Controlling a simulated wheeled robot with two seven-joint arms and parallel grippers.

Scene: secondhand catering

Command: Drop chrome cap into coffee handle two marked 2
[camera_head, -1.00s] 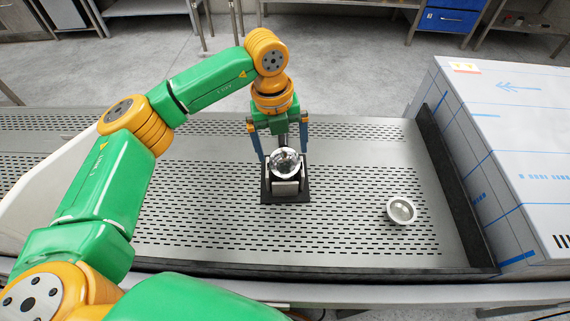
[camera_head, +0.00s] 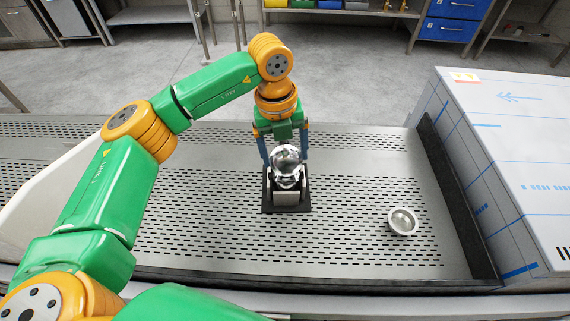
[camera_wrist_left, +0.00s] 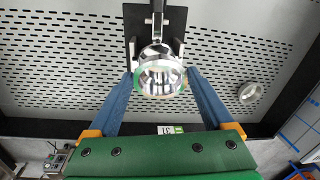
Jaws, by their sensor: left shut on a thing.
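My left gripper (camera_head: 286,160) is shut on a shiny round chrome piece, which looks like the chrome cap (camera_head: 287,156). In the left wrist view the chrome cap (camera_wrist_left: 161,75) sits between the two blue fingers (camera_wrist_left: 160,80) and looks ring-like. It is over a dark stand (camera_head: 287,208) with a pale front block. A dark handle-like bar (camera_wrist_left: 157,20) runs behind it in the wrist view, perhaps the coffee handle. The cap hides much of the stand, so I cannot tell whether they touch. I see no mark 2. My right gripper is not in view.
A round metal dish with a pale rim (camera_head: 402,222) lies to the right on the perforated metal surface (camera_head: 350,245). A dark raised edge (camera_head: 455,195) and a large film-covered box (camera_head: 520,150) bound the right side. The surface left of the stand is clear.

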